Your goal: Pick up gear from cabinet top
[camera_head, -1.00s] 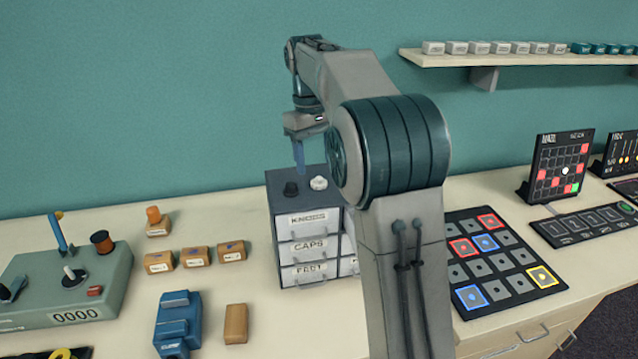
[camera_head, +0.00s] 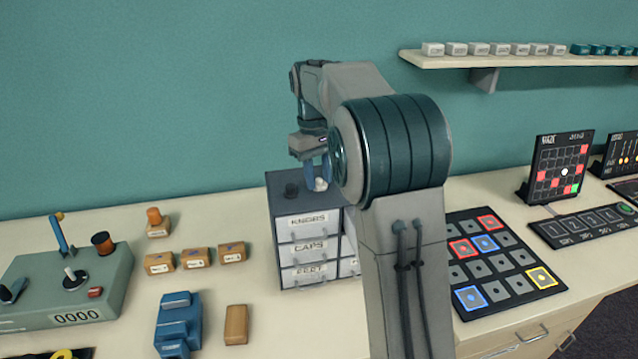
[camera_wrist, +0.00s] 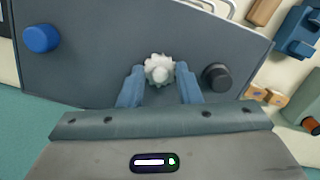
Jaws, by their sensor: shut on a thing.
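The white gear (camera_wrist: 159,70) is on the top of the dark grey cabinet (camera_wrist: 95,60), between the two blue fingers of my gripper (camera_wrist: 160,88) in the wrist view. My gripper is shut on the gear. In the head view the gripper (camera_head: 318,178) reaches down to the cabinet top, and the gear (camera_head: 320,184) shows small and pale between the fingers. The cabinet (camera_head: 309,222) has drawers labelled KNOBS and CAPS and a lower one. I cannot tell whether the gear touches the top.
A black knob (camera_wrist: 216,77) stands close beside the right finger in the wrist view; a blue knob (camera_wrist: 41,38) is farther left. A control box (camera_head: 70,285), wooden blocks (camera_head: 196,257) and a blue clamp-like tool (camera_head: 178,325) lie left of the cabinet. A wall shelf (camera_head: 510,60) hangs right.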

